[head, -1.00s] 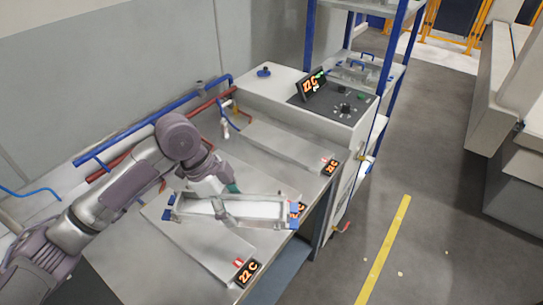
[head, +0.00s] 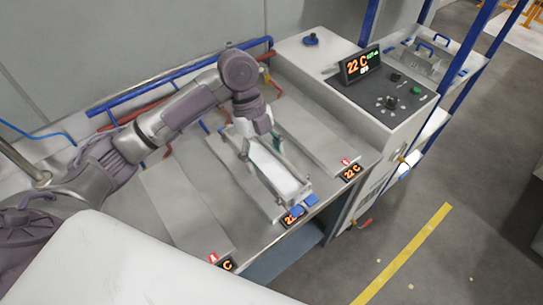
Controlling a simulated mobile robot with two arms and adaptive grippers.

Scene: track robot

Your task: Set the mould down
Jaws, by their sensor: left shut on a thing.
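The mould (head: 278,178) is a long, narrow metal tray with a pale white inside and blue handles at its near end. It lies lengthwise over the middle heating plate (head: 228,158), pointing toward the bench's front edge. I cannot tell whether it touches the plate or hangs just above it. My left gripper (head: 259,150) is shut on the mould near its far half, with the arm reaching in from the left. The far end of the mould is partly hidden by the gripper. My right gripper is not in view.
The left plate (head: 182,205) and right plate (head: 315,130) are bare. Orange displays, including the middle one (head: 293,216), line the front edge. A control box (head: 385,95) stands at the right, beside a blue-framed rack (head: 430,65). Blue and red pipes (head: 150,100) run along the back.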

